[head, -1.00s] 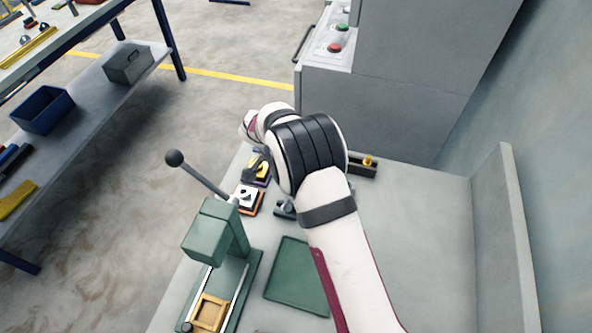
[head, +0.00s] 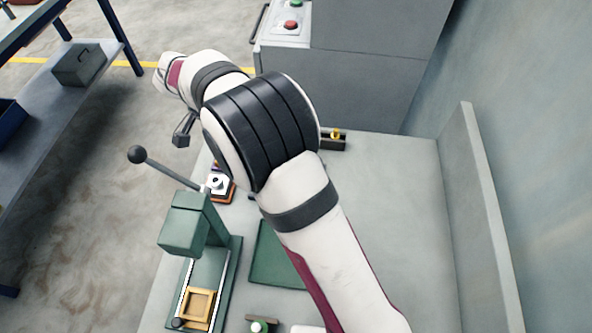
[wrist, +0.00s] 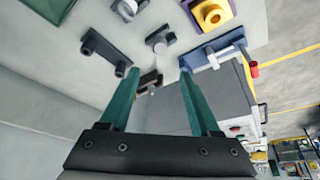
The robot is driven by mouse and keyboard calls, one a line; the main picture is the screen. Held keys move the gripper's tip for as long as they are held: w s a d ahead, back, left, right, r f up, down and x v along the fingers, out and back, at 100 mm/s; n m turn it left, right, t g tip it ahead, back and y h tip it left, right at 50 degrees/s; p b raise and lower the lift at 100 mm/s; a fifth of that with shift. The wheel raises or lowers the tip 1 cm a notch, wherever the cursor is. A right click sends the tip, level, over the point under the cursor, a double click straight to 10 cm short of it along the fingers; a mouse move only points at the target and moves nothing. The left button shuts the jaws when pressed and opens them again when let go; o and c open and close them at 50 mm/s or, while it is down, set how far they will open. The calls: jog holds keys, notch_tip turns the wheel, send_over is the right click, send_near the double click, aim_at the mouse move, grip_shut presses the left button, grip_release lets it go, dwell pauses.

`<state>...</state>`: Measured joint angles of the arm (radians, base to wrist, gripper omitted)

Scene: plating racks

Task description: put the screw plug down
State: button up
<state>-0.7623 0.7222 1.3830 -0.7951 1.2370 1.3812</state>
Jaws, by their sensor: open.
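My gripper (wrist: 157,78) is open in the wrist view, its two green fingers apart with nothing held between them. In the head view my arm hides most of it. I cannot tell for sure which piece is the screw plug. A small brass-yellow piece (head: 337,133) stands in a dark block (head: 327,144) at the bench's far end. A dark block (wrist: 149,85), probably the same one, shows beyond the fingertips in the wrist view. A grey knobbed piece (wrist: 158,42) lies on the bench beyond the fingers, apart from them.
A green lever press (head: 184,228) stands at the bench's left, with a wooden frame (head: 198,306) on its base. A green tray (head: 272,262) lies beside it. A white piece on an orange base (head: 217,183) stands behind the press. The bench's right side (head: 402,220) is clear.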

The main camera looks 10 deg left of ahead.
jog(key=s+d+r+g+y, duration=0.1)
jog(key=s+d+r, duration=0.25)
jog(key=d, duration=0.35)
jog(key=s+d+r+n+g, duration=0.1)
jog(key=s+d+r, duration=0.2)
jog(key=s+d, duration=0.25)
jog(key=s+d+r+g+y, duration=0.1)
jog(key=s+d+r, duration=0.2)
jog(key=d, duration=0.4)
jog(key=s+d+f+n+y, duration=0.1)
jog(key=s+d, duration=0.1)
jog(key=s, duration=0.6)
jog(key=s+d+y, duration=0.1)
jog(key=s+d, duration=0.1)
jog(key=s, duration=0.6)
jog(key=shift+f+n+y, duration=0.35)
jog(key=shift+n+y, duration=0.05)
jog(key=shift+d, duration=0.15)
